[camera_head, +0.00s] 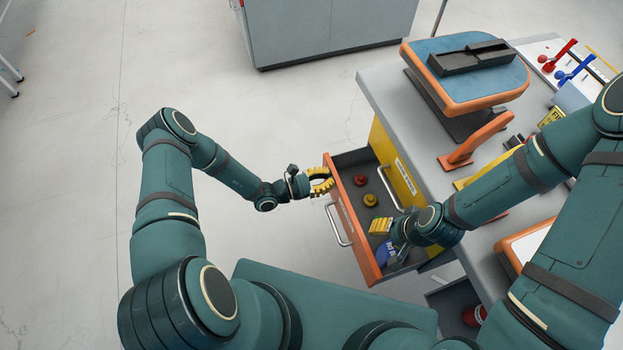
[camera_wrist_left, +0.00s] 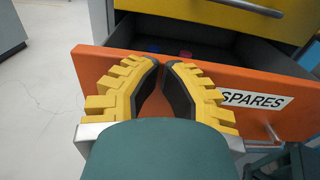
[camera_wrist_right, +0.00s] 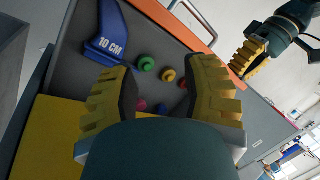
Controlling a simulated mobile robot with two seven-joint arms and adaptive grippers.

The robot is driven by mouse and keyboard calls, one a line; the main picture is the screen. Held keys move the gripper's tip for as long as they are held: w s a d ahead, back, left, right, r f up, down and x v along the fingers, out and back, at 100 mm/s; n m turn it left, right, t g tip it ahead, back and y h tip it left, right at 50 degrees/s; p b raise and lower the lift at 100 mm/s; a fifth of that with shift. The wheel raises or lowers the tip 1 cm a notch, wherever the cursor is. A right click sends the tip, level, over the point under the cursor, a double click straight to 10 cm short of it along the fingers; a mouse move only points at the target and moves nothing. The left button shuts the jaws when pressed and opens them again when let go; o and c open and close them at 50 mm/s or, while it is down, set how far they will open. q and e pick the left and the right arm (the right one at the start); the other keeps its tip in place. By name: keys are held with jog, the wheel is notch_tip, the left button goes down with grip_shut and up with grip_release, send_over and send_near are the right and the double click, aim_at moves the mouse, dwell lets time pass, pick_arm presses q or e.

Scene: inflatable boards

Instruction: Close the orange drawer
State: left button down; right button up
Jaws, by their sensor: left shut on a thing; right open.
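The orange drawer (camera_head: 351,226) stands open from the bench; its front bears a SPARES label and a metal handle (camera_head: 337,226). It also shows in the left wrist view (camera_wrist_left: 290,118). My right wrist hides part of the drawer inside.
The drawer holds a blue 10 CM fin (camera_wrist_right: 108,38) and several small coloured caps (camera_wrist_right: 147,64). The bench (camera_head: 385,92) carries a blue-topped orange stand (camera_head: 480,90). Floor to the left is clear.

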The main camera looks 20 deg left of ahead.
pick_arm(q)
jog(key=b+x, duration=0.1)
jog(key=x, duration=0.9)
jog(key=shift+d, duration=0.25)
pick_arm(e)
jog(key=shift+w+f, duration=0.1)
jog(key=shift+f, duration=0.6)
pick_arm(q)
jog(key=shift+w, duration=0.15)
